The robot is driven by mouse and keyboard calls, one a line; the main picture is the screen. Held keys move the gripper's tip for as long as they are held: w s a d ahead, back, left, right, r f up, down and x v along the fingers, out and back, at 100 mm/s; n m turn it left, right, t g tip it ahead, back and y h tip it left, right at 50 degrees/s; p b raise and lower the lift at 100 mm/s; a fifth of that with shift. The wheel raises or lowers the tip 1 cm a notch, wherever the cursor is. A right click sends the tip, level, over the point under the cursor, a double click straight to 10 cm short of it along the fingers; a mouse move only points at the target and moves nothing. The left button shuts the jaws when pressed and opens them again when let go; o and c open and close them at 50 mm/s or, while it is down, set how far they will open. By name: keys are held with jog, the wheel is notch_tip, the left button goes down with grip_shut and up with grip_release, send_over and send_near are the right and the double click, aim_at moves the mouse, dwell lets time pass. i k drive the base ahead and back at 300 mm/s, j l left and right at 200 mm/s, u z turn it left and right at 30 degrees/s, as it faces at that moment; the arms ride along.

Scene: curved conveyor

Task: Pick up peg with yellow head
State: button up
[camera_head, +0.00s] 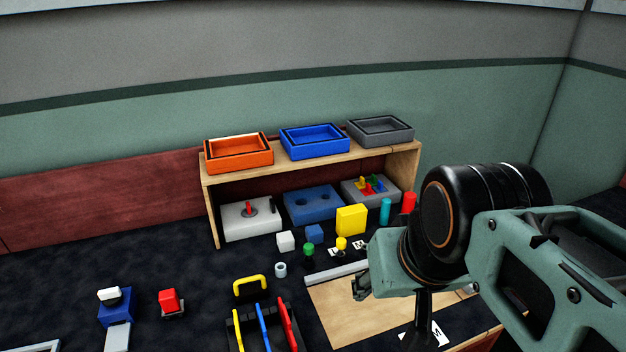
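The peg with the yellow head (341,242) stands on the dark surface, in front of a larger yellow block. Its yellow top shows clearly; its lower part is small and hard to make out. My gripper (361,287) is to the right and nearer the camera, by the wooden board. Most of it is hidden behind my wrist, so its opening and anything between its fingers cannot be seen. It appears apart from the peg.
A green-headed peg (309,249) stands just left. The yellow block (352,219), a blue cube (315,233) and a white cube (285,241) are close by. A wooden shelf (209,200) with trays stands behind. A grey bar (335,273) edges the board.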

aim_at(342, 243)
jog(key=z, duration=0.25)
jog(key=i+l+u, duration=0.15)
jog(key=l+u, duration=0.55)
jog(key=i+l+u, duration=0.15)
jog(key=u, duration=0.2)
jog(key=i+j+u, duration=0.1)
